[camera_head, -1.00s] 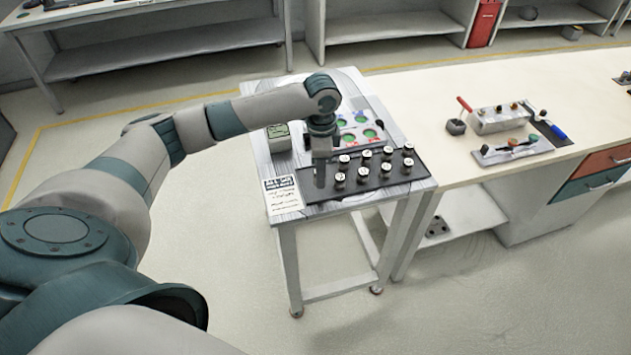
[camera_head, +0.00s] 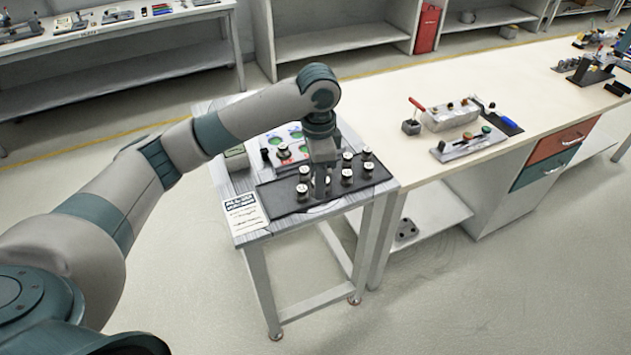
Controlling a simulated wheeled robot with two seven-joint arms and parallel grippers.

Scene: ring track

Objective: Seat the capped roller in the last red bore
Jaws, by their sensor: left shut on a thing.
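Several capped rollers with white tops stand upright on a dark tray (camera_head: 282,207); one roller (camera_head: 303,193) is at its front left and another (camera_head: 368,168) at its right. My left gripper (camera_head: 321,186) points down among them, shut on a capped roller that its fingers mostly hide. I cannot tell whether that roller touches the tray. Behind the tray, a pale plate with green and red round marks (camera_head: 297,134) is partly covered by my left arm. A dark capped piece (camera_head: 284,152) stands on it. The last red bore cannot be made out. My right gripper is out of view.
The small table also holds a printed card (camera_head: 244,214) and a grey-green box (camera_head: 236,158). A long workbench (camera_head: 400,95) adjoins on the right, with a grey fixture (camera_head: 468,143) and a red-handled block (camera_head: 411,126). Floor in front is clear.

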